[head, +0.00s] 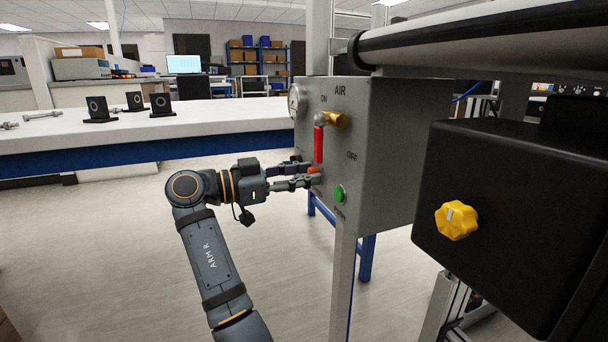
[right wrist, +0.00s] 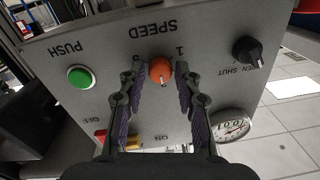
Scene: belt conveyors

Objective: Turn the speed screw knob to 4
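The speed screw knob is a small orange knob (right wrist: 160,70) on the grey control panel (right wrist: 220,40), below the word SPEED, which reads upside down in the right wrist view. A numeral 1 shows near it; its setting cannot be read. In the head view the orange knob (head: 314,170) is partly hidden by my fingers. My right gripper (head: 316,175) reaches the panel from the left. In the right wrist view its fingers (right wrist: 159,72) stand open on either side of the knob, with small gaps visible. My left gripper is not in view.
The panel also carries a red lever (head: 319,145), a green push button (head: 340,193), a black open/shut knob (right wrist: 247,50) and a gauge (right wrist: 230,124). A black box with a yellow knob (head: 456,220) stands at right. A white table (head: 220,122) lies behind.

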